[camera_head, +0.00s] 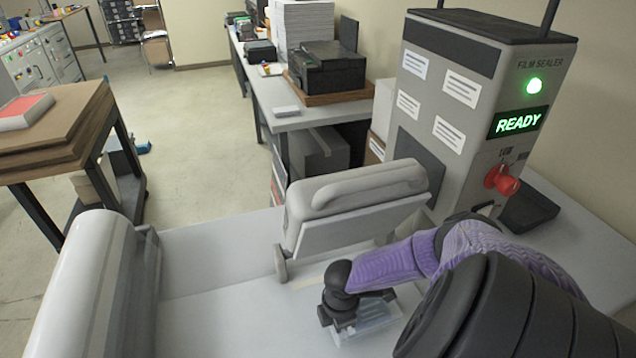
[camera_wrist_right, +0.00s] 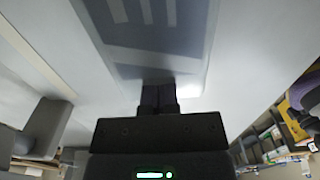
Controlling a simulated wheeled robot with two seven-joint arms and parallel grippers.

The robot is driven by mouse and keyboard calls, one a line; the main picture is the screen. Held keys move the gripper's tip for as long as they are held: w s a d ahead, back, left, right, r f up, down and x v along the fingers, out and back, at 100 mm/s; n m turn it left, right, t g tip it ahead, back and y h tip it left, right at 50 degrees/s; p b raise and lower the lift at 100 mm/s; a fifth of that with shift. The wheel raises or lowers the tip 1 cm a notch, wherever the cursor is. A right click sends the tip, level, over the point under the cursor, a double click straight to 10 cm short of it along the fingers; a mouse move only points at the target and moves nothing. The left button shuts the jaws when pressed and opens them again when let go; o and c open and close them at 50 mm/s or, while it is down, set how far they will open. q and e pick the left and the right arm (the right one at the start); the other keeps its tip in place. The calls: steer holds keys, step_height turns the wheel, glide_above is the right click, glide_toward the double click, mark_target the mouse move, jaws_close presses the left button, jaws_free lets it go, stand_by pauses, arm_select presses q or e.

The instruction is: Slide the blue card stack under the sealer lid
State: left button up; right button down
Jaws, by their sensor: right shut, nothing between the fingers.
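The blue card stack (camera_head: 372,322) is a pale bluish flat piece on the light grey worktop, partly hidden by my right gripper (camera_head: 336,318). In the right wrist view the stack (camera_wrist_right: 152,38) shows as a translucent blue-grey sheet with pale stripes. My right gripper (camera_wrist_right: 158,97) is shut and empty, its fingertips at the stack's edge; I cannot tell whether they touch. The sealer lid (camera_head: 356,198) is a pale padded block with a bar handle, tilted up behind the gripper. My left gripper is out of view.
The film sealer cabinet (camera_head: 480,100) stands behind right, with a lit READY sign (camera_head: 518,122) and red knob (camera_head: 502,180). A large pale roll (camera_head: 85,285) lies at the left. The worktop between roll and lid is clear.

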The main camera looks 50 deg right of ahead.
stand_by(0.3)
step_height(320, 180, up, 10)
steer(key=p, duration=0.1)
stand_by(0.3)
